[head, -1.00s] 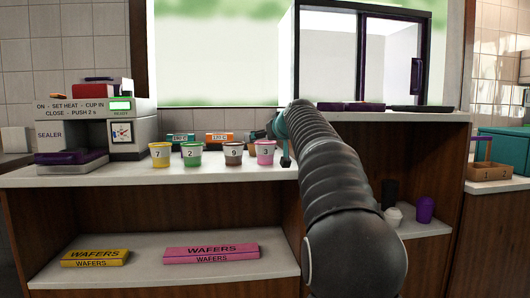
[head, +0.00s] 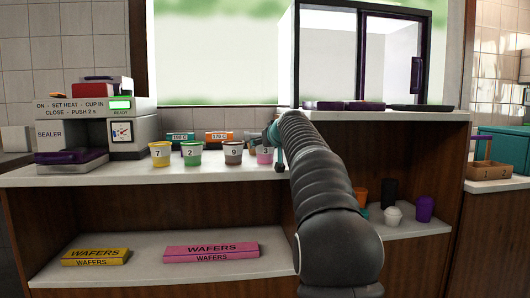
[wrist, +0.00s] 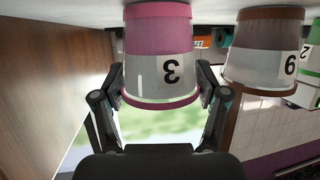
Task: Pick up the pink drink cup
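The pink drink cup, marked 3, stands upright on the counter at the right end of a row of cups, partly hidden by my arm in the head view (head: 264,158). In the wrist view, which is upside down, the pink cup (wrist: 160,55) fills the top middle. My gripper (wrist: 162,88) is open, with one finger on each side of the cup. Narrow gaps seem to show between fingers and cup; I cannot tell whether either touches. In the head view my arm mostly hides the gripper.
The green cup 2 (head: 192,153) and yellow cup 7 (head: 161,155) stand farther left. Labelled boxes (head: 219,137) are behind. A sealer (head: 124,131) stands left. A wooden panel (wrist: 55,80) is near in the wrist view.

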